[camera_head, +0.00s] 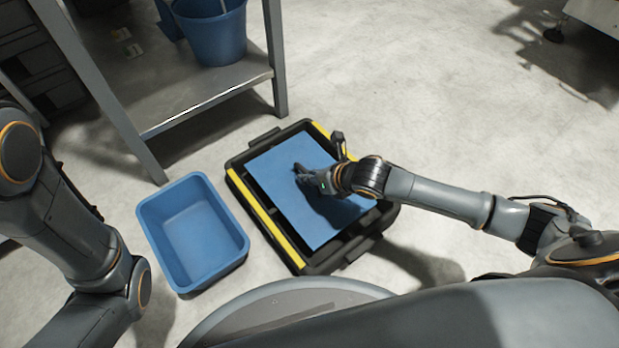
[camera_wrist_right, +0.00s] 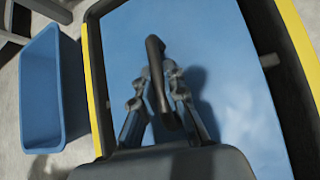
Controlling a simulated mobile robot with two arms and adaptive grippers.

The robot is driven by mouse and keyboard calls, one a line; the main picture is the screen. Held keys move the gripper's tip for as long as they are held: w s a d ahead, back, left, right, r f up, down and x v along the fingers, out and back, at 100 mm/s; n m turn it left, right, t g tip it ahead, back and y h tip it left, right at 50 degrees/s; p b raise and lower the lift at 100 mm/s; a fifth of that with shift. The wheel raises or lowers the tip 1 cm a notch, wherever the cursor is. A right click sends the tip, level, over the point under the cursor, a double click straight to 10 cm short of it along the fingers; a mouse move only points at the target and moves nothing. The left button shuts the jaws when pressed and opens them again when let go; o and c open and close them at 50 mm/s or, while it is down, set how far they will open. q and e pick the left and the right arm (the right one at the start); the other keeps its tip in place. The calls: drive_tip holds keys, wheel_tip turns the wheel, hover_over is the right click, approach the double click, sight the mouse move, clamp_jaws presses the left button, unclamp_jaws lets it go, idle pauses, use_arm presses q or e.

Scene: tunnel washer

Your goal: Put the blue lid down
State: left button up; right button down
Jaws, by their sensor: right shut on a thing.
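The blue lid (camera_head: 318,222) is a flat blue panel with a dark handle (camera_wrist_right: 156,70) on top. It lies over or just above the black tote with yellow edges (camera_head: 265,215); I cannot tell whether it touches. The lid fills the middle of the right wrist view (camera_wrist_right: 205,35). My right gripper (camera_head: 305,175) is over the middle of the lid and is shut on its handle; its fingers stand on either side of the handle in the right wrist view (camera_wrist_right: 158,95). My left arm is at the left edge of the head view, and its gripper is not seen.
An open, empty blue bin (camera_head: 192,232) stands on the floor left of the tote. A grey metal table (camera_head: 205,90) with a blue bucket (camera_head: 212,35) on its shelf is behind.

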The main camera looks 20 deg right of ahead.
drive_tip(key=c, duration=1.4)
unclamp_jaws()
drive_tip(key=shift+s+d+r+p, duration=0.2)
drive_tip(key=shift+s+r+p, duration=0.05)
drive_tip(key=shift+r+p, duration=0.2)
drive_tip(key=p+v, duration=0.7)
drive_tip(key=v, duration=0.4)
drive_tip(key=shift+s+a+f, duration=0.1)
